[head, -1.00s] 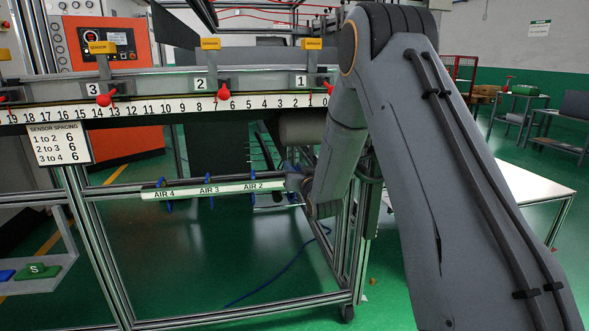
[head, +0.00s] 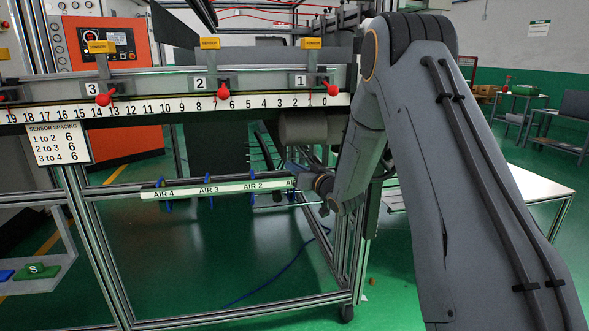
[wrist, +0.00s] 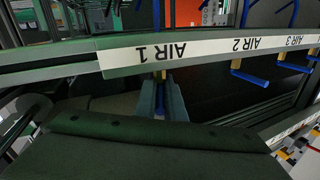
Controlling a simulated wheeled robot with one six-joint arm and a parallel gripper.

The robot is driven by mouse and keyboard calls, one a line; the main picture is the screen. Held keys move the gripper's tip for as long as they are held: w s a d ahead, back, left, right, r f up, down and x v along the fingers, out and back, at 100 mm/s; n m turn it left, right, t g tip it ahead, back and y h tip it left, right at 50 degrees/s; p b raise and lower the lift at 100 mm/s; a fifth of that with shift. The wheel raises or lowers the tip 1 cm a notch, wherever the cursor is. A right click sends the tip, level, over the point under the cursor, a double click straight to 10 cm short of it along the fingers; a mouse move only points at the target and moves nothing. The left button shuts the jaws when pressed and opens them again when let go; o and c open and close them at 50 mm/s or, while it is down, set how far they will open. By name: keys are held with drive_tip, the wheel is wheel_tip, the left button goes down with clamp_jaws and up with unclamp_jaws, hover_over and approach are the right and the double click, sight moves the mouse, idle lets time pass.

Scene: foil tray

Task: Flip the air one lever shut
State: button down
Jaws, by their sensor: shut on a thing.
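The AIR 1 label (wrist: 145,53) shows upside down on the rail in the wrist view. Below it, the grey fingers of my gripper (wrist: 162,100) are shut around the blue air one lever (wrist: 160,86), which is mostly hidden between them. A bit of brass-coloured fitting shows just above the fingers. In the head view, my gripper (head: 296,170) is at the right end of the labelled rail (head: 220,188). My wrist covers most of the AIR 1 label there, and the lever cannot be made out.
The blue AIR 2 lever (wrist: 248,76) and AIR 3 lever (wrist: 294,66) stand along the rail beside my gripper. An aluminium frame post (head: 356,240) rises near my arm. The numbered ruler rail (head: 180,107) with red knobs runs above. Open space lies below the labelled rail.

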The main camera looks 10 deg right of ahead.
drive_tip(key=shift+r+n+g+y, duration=0.1)
drive_tip(key=shift+n+g+y, duration=0.5)
drive_tip(key=shift+n+y, duration=0.55)
drive_tip(key=c, duration=1.9)
unclamp_jaws()
drive_tip(key=shift+o, duration=0.2)
drive_tip(key=shift+s, duration=0.1)
drive_tip(key=v, duration=0.7)
drive_tip(key=shift+s+d, duration=0.2)
drive_tip(key=shift+s, duration=0.05)
